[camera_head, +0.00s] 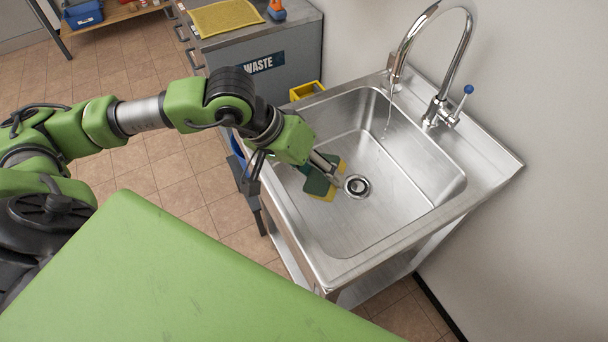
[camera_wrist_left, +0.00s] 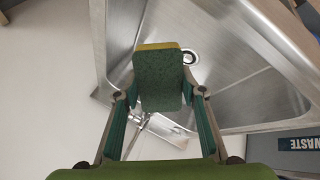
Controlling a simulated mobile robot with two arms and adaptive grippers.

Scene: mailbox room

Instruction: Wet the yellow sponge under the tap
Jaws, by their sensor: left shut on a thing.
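The sponge (camera_head: 328,195) is yellow with a dark green scouring side. My left gripper (camera_head: 331,172) is shut on it and holds it in the sink basin, just left of the drain (camera_head: 357,186). In the left wrist view, the sponge's green face (camera_wrist_left: 158,82) fills the space between the two fingers, with a yellow edge at its top. The chrome tap (camera_head: 436,62) arches over the back of the basin and has a blue-tipped lever (camera_head: 464,97). A thin, clear stream (camera_head: 387,117) seems to fall from its spout, apart from the sponge. My right gripper is out of view.
The steel sink's rim (camera_head: 330,268) stands around the basin, with the wall close behind. A grey waste cabinet (camera_head: 285,66) stands to the left, bearing a yellow mat (camera_head: 224,17) and an orange and blue object (camera_head: 277,10). The basin's right side is empty.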

